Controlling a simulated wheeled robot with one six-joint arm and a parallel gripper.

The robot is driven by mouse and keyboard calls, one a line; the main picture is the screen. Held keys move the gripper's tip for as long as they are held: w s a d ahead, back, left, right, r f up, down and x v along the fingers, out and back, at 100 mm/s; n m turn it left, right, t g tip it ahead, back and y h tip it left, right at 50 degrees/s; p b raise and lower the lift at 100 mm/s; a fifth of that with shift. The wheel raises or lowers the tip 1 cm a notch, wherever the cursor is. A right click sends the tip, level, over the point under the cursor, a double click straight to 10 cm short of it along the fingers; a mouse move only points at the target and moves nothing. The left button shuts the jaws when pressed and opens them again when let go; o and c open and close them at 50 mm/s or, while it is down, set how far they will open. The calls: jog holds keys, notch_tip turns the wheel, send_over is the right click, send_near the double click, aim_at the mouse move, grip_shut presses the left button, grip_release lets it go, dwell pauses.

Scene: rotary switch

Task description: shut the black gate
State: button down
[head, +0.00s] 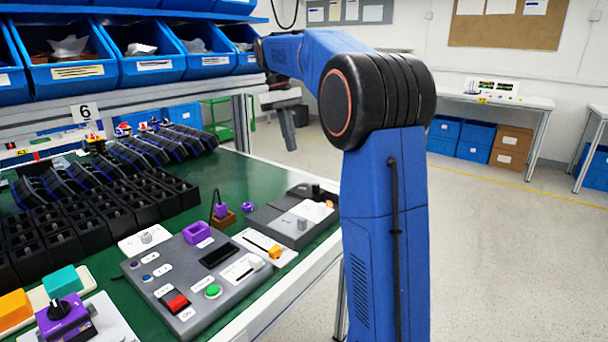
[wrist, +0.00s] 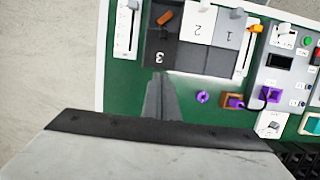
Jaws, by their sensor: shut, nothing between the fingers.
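A box with panels numbered 1, 2 and 3 lies at the table's edge. In the wrist view its panel marked 3 (wrist: 160,54) is nearly black, with an orange lever (wrist: 165,18) set at a slant at its far end. This dark panel looks like the black gate; I cannot tell how far open it stands. In the head view the dark part (head: 300,190) sits at the box's far end. My gripper (head: 289,145) is shut and empty, above and beyond the box. In the wrist view its fingertips (wrist: 160,82) point just short of the dark panel, seemingly apart from it.
Beside the dark panel are a white panel (wrist: 199,27) and a grey panel (wrist: 228,35) with knobs. A purple ring (wrist: 203,97) and a purple plug on a brown block (wrist: 232,101) lie close by. A grey control panel (head: 190,270) stands nearer. Blue bins (head: 150,70) hang above the table.

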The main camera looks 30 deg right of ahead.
send_near(301, 188)
jog(key=x, duration=0.5)
jog(key=shift+s+d, duration=0.2)
jog(key=shift+s, duration=0.35)
jog(key=shift+s+d, duration=0.2)
jog(key=shift+s, duration=0.35)
jog(key=shift+s+d, duration=0.2)
jog(key=shift+s, duration=0.4)
jog(key=s+d, duration=0.1)
jog(key=s, duration=0.4)
jog(key=s+d, duration=0.1)
jog(key=s, duration=0.1)
jog(key=shift+s+d, duration=0.2)
jog(key=shift+d, duration=0.15)
jog(key=shift+s+d, duration=0.1)
jog(key=shift+s, duration=0.25)
